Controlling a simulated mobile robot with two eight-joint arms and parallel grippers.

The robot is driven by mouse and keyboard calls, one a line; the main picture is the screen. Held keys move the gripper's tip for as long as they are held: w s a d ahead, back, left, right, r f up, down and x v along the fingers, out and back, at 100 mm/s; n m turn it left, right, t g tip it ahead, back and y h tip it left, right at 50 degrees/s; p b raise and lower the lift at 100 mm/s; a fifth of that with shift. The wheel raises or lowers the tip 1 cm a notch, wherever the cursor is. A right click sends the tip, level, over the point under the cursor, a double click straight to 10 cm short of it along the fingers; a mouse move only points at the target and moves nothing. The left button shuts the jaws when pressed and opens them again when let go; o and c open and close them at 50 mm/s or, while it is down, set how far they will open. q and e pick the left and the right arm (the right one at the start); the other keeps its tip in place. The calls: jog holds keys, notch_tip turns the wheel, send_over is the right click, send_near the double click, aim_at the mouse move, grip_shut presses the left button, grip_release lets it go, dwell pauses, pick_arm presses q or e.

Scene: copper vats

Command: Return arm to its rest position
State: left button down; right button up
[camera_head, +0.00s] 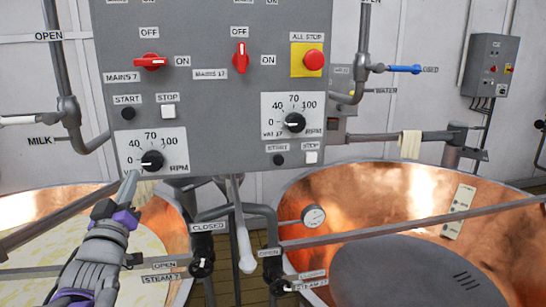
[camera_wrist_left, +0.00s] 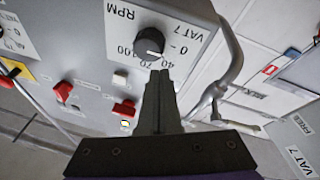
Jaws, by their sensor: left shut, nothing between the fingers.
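My left gripper (camera_head: 132,176) comes in from the lower left in the head view, just below and left of the black RPM knob (camera_head: 152,161) on the left side of the grey control panel (camera_head: 205,98). In the left wrist view my shut fingers (camera_wrist_left: 160,75) stand in front of the dial, their tips at the lower edge of the knob (camera_wrist_left: 149,41). Nothing shows between the fingers. I cannot tell whether the tips touch the knob. My right gripper is not in view.
Copper vats stand at the left (camera_head: 167,205) and right (camera_head: 360,190). Pipes with valves and a gauge (camera_head: 313,216) run below the panel. Metal bars cross in front of both vats. Red switches (camera_head: 150,62) and a red stop button (camera_head: 313,60) sit higher on the panel.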

pick_arm(q)
jog(key=s+d+f+m+g+h, duration=0.1)
jog(key=s+d+f+g, duration=0.3)
jog(key=s+f, duration=0.5)
jog(key=s+d+f+m+g+h, duration=0.1)
jog(key=s+d+f+m+g, duration=0.2)
jog(key=s+f, duration=0.6)
jog(key=s+d+f+m+g+h, duration=0.1)
jog(key=s+d+f+g, duration=0.5)
jog(key=f, duration=1.8)
jog(key=s+m+g, duration=0.1)
jog(key=s+g, duration=0.2)
jog(key=shift+s+d+p, duration=0.25)
jog(key=shift+d+p, duration=0.05)
jog(key=shift+p, duration=0.1)
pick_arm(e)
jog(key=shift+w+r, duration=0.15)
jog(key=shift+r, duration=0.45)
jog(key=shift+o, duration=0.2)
